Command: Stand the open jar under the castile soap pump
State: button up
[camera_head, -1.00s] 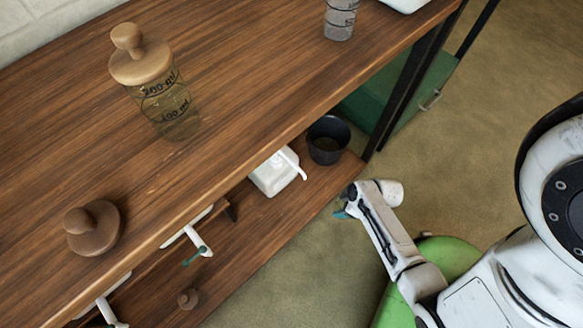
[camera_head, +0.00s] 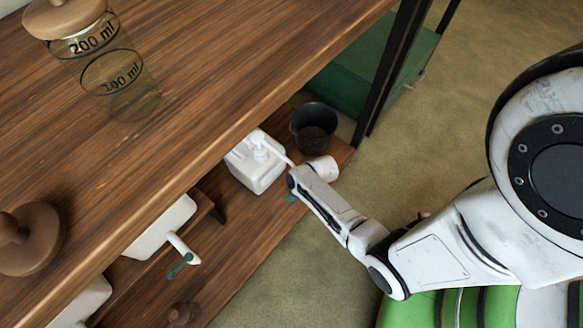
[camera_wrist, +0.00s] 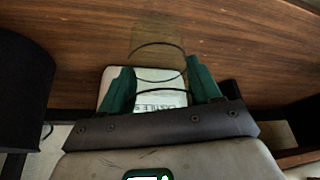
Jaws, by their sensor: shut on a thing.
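My gripper (camera_wrist: 162,85) is shut on a clear open jar (camera_wrist: 157,45) with dark rings, its teal fingers on either side. Through and behind the jar in the wrist view is a white bottle (camera_wrist: 108,82) with a label that seems to read castile. In the head view, a white pump bottle (camera_head: 256,168) stands on the lower shelf, its spout pointing right toward my arm. My gripper (camera_head: 291,198) is low beside that bottle, mostly hidden by my wrist. The held jar cannot be made out there.
A black bucket (camera_head: 313,128) stands right of the pump bottle; it also shows at left in the wrist view (camera_wrist: 20,90). A lidded jar (camera_head: 110,80) and a wooden lid (camera_head: 28,240) are on the upper top (camera_head: 200,90).

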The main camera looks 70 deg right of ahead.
jog(key=shift+s+b+x, duration=0.2)
jog(key=shift+b+x, duration=0.35)
jog(key=shift+x, duration=0.4)
jog(key=shift+s+b+x, duration=0.15)
jog(key=shift+b+x, duration=0.4)
jog(key=shift+x, duration=0.4)
jog(key=shift+d+f, duration=0.1)
jog(key=shift+f, duration=0.05)
jog(key=shift+f, duration=0.15)
jog(key=o, duration=1.3)
jog(key=p+v, duration=0.6)
jog(key=v, duration=0.6)
jog(key=shift+p, duration=0.4)
